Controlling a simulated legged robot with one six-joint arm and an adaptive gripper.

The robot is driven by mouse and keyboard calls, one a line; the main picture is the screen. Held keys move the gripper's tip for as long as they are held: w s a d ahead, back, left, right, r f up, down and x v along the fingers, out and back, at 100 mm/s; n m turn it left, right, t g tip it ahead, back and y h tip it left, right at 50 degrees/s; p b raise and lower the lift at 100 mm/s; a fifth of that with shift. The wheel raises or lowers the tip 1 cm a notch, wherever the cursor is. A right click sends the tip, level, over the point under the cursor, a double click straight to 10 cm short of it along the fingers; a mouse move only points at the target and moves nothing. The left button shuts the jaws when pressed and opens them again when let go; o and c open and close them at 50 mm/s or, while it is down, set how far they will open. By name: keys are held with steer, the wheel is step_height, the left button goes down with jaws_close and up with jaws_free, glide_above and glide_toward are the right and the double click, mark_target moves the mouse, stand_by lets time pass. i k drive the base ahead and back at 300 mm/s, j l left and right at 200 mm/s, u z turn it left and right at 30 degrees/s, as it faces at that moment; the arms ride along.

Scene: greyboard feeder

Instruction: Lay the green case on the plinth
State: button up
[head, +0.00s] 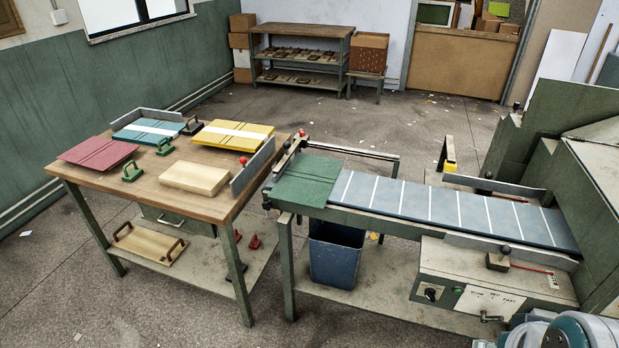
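The green case (307,181) lies flat and open like a book cover at the left end of the feeder's blue belt (450,208), with faint lines across it. The likely plinth is a pale wooden block (194,177) on the wooden table (150,193) to the left, near its front right. Its top is bare. A gap separates the table from the feeder. My gripper cannot be made out. Only rounded teal and white parts, probably of my arm, show at the bottom right corner.
A maroon case (98,153), a teal case (150,131) and a yellow case (234,135) lie on the table. Green-handled tools (132,171) and an upright grey metal guide (253,166) stand near the block. A blue bin (336,258) sits under the feeder.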

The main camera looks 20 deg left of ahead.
mark_target(195, 173)
steer(key=i+j, duration=0.1)
steer(key=j, duration=0.9)
steer(key=i+j, duration=0.15)
steer(key=j, duration=0.3)
steer(key=i+j, duration=0.1)
steer(key=j, duration=0.4)
steer(key=i+j, duration=0.1)
steer(key=j, duration=0.4)
